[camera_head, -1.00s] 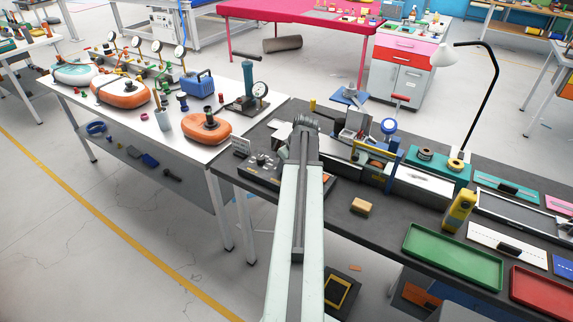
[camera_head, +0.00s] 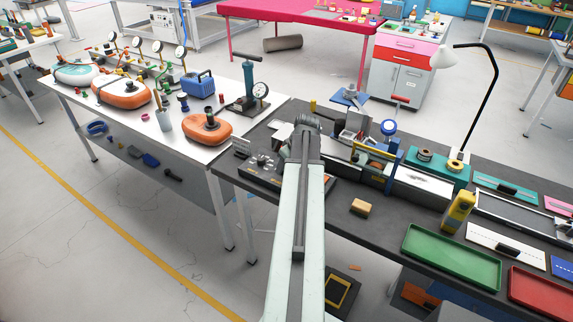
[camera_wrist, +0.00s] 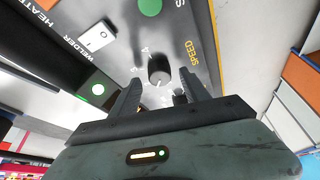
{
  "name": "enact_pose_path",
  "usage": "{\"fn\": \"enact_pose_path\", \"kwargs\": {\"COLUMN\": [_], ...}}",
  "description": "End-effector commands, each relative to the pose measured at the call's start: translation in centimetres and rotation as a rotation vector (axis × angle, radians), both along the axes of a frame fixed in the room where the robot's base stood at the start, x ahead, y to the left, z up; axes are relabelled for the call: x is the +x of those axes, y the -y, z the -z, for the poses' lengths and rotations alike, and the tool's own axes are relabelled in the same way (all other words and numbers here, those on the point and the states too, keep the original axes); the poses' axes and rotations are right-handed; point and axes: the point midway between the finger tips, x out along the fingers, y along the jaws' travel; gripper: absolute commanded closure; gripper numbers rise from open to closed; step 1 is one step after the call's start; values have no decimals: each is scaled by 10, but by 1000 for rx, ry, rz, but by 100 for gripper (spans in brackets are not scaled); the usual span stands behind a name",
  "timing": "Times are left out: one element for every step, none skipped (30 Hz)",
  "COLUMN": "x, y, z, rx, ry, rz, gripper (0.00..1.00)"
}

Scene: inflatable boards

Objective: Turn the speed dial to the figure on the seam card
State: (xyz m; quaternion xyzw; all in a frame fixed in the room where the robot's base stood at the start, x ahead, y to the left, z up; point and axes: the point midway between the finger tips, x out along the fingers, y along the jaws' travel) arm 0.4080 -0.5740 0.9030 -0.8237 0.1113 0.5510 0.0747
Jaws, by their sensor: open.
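In the wrist view the speed dial (camera_wrist: 159,72) is a dark round knob on a grey panel, beside the yellow word SPEED. Figures stand around it; a 4 can be made out, the rest are unclear. My gripper (camera_wrist: 161,82) is open, its two dark fingers on either side of the dial's line. I cannot tell whether they touch it.
A blue-and-yellow machine (camera_head: 378,163) stands right of my gripper. A tan block (camera_head: 361,207) lies on the bench.

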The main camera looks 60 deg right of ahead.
Motion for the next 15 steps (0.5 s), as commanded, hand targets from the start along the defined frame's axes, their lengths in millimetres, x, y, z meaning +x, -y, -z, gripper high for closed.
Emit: {"fn": "enact_pose_path", "kwargs": {"x": [-3,-5,-8,-10,-12,-15,-17,-19,-22,-23,-24,-25,-25,-25,-25], "y": [-1,-2,-3,-3,-4,-5,-5,-6,-6,-7,-7,-7,-7,-7,-7], "z": [-14,-20,-27,-33,-39,-46,-51,-55,-60,-62,-64,-64,-64,-64,-62], "rx": [0,0,0,1,1,1,1,1,1,1,2,2,1,1,1], "ry": [0,0,0,-1,-1,-1,-1,-1,-1,-2,-2,-2,-2,-2,-2], "rz": [1,1,1,1,2,2,2,2,2,1,1,1,0,0,0], "gripper": [46,46,46,46,46,46,46,46,46,46,46,46,46,46,46]}}
